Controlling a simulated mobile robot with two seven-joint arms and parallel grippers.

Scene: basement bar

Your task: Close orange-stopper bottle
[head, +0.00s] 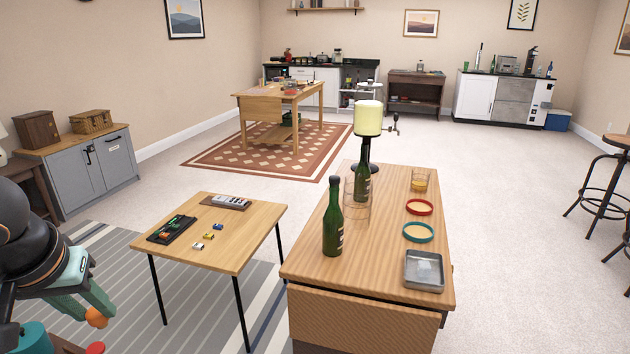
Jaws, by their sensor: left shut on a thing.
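My left gripper (92,306) is low at the left edge of the head view, with its teal fingers pointing down. It is shut on a small orange thing (97,318) at its fingertips, which looks like the orange stopper. No bottle body clearly shows under it; the picture's bottom edge and my arm hide much there. A teal rounded thing (32,338) and a red round top (95,348) show just below, both cut off, and I cannot tell what they are. My right gripper is out of view.
A small table (255,222) with a remote (230,202) and tray (171,229) stands to the right.

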